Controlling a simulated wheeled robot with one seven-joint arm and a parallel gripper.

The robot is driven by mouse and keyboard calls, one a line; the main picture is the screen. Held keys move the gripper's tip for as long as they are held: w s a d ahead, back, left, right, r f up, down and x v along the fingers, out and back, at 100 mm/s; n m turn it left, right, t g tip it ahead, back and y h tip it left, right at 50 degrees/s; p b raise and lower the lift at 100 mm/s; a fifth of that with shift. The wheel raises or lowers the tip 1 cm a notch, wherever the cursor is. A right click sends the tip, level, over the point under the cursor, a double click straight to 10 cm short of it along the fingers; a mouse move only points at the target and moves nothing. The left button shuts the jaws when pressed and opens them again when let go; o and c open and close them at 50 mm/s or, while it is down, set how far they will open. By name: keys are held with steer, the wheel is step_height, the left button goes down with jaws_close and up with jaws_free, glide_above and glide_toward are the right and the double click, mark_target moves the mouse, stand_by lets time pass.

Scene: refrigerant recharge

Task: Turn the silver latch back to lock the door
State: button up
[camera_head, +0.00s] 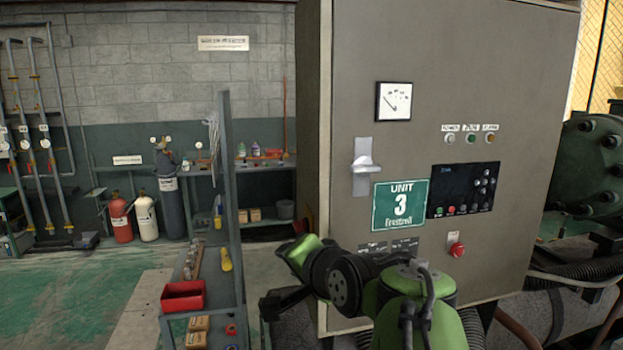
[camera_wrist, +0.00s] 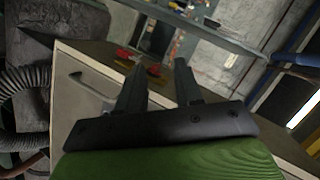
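The silver latch (camera_head: 363,168) is on the left part of the grey cabinet door (camera_head: 440,75). It has an upright plate, and its lever appears to stick out sideways to the right. The door looks closed against its frame. My gripper (camera_head: 281,302) is low and to the left of the cabinet's front, well below the latch and apart from it. In the wrist view my gripper (camera_wrist: 160,82) has its two dark fingers spread with nothing between them. I cannot make out the latch in the wrist view.
A green "UNIT 3" sign (camera_head: 400,204), a control panel (camera_head: 463,190) and a red button (camera_head: 456,249) are on the door. A shelf rack with a red bin (camera_head: 183,296) stands to the left. Green machinery (camera_head: 588,165) is at the right. Floor at far left is clear.

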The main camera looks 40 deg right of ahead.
steer(key=s+d+r+m+t+h+p, duration=0.2)
steer(key=s+d+r+m+h, duration=0.15)
steer(key=d+r+m, duration=0.55)
steer(key=h+p, duration=0.1)
steer(key=h, duration=0.1)
glide_toward(368, 170)
steer(key=shift+t, duration=0.3)
steer(key=p+x, duration=0.3)
steer(key=x, duration=0.5)
steer(key=shift+s+f, duration=0.1)
steer(key=shift+f, duration=0.1)
steer(key=shift+d+f, duration=0.1)
steer(key=shift+c, duration=0.9)
jaws_close()
